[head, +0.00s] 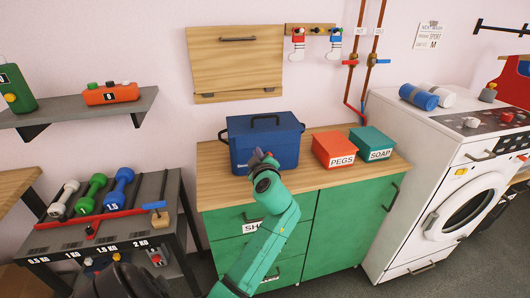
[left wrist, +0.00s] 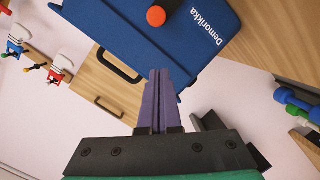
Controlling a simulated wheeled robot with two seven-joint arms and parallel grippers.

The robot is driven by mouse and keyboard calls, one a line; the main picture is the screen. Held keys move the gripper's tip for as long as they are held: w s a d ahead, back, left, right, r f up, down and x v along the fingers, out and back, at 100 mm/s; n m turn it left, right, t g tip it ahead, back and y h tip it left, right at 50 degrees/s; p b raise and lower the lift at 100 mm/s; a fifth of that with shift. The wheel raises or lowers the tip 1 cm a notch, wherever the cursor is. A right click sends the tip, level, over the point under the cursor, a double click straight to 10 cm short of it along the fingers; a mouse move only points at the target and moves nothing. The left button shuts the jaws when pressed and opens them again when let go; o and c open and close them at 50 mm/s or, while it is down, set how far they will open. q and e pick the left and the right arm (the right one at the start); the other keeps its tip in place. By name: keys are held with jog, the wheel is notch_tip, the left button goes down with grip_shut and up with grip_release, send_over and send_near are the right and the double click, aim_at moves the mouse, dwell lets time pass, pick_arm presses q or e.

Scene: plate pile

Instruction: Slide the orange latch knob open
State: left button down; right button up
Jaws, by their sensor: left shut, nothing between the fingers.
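The orange latch knob (head: 276,155) is barely distinguishable beside my gripper in the head view. It shows clearly in the left wrist view (left wrist: 156,16) as a round orange cap on the front face of a blue box (left wrist: 110,22). The box (head: 290,145), with a dark carrying handle on its lid, stands on the wooden counter. My left gripper (head: 257,155) is in front of the box. Its purple fingers (left wrist: 160,72) are shut, empty and apart from the knob in the left wrist view. My right gripper is not in view.
A red PEGS box (head: 334,149) and a teal SOAP box (head: 371,143) stand right of the blue box on the counter (head: 216,180). A white washing machine (head: 420,150) is further right. A dumbbell rack (head: 100,235) is at left.

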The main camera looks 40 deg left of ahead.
aim_at(256, 145)
pick_arm(q)
jog(key=x, duration=0.3)
jog(key=shift+w+f+p, duration=0.15)
jog(key=shift+w+p, duration=0.05)
jog(key=shift+p, duration=0.2)
jog(key=shift+w+d+f, duration=0.2)
jog(key=shift+w+f, duration=0.2)
jog(key=shift+f, duration=0.1)
jog(key=shift+w+d+f, duration=0.25)
jog(key=shift+w+f, duration=0.15)
jog(key=shift+f, duration=0.1)
jog(key=shift+w+d+f, duration=0.2)
jog(key=shift+d+f, duration=0.05)
jog(key=shift+f, duration=0.1)
notch_tip(256, 145, down, 4)
jog(key=b, duration=0.5)
jog(key=shift+b, duration=0.3)
jog(key=shift+r, duration=0.25)
